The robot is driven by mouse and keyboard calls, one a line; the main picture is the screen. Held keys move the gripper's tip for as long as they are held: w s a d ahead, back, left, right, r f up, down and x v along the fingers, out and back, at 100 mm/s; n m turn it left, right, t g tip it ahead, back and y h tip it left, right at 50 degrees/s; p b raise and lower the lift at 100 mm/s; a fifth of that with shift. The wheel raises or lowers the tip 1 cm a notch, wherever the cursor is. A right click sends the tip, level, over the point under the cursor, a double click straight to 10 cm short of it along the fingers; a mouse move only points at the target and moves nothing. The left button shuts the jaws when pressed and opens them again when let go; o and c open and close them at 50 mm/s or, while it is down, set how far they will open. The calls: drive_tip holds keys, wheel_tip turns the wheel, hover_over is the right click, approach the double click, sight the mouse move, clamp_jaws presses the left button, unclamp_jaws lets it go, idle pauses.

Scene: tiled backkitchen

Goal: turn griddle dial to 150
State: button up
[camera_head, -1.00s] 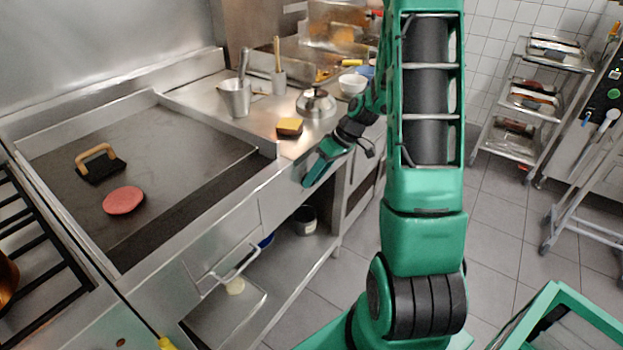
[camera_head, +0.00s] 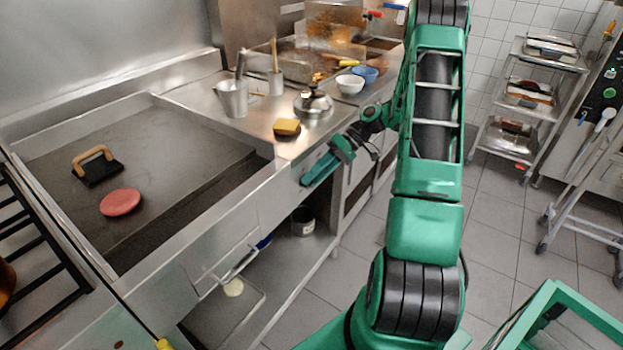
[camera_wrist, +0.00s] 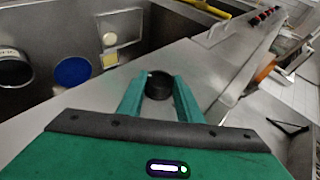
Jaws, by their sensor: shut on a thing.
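The round black griddle dial (camera_wrist: 158,86) shows in the wrist view on the steel front panel. My gripper (camera_wrist: 157,92) is shut on it, with one green finger on each side. In the head view my gripper (camera_head: 305,181) reaches the front panel from the right, near the griddle's right front corner. The dial is hidden behind the fingers there, and no markings can be read. The flat griddle (camera_head: 190,165) fills the left of the head view.
A pink patty (camera_head: 121,202) and a black press (camera_head: 97,168) with a wooden handle lie on the griddle. A sponge (camera_head: 288,126), a lid (camera_head: 313,103) and a metal jug (camera_head: 233,98) stand on the counter. A drawer handle (camera_head: 233,265) juts out below.

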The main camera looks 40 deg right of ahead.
drive_tip(key=shift+d, duration=0.1)
drive_tip(key=o, duration=1)
drive_tip(key=shift+o, duration=0.2)
drive_tip(key=v, duration=1)
drive_tip(key=shift+d+r, duration=0.15)
drive_tip(key=shift+d, duration=0.1)
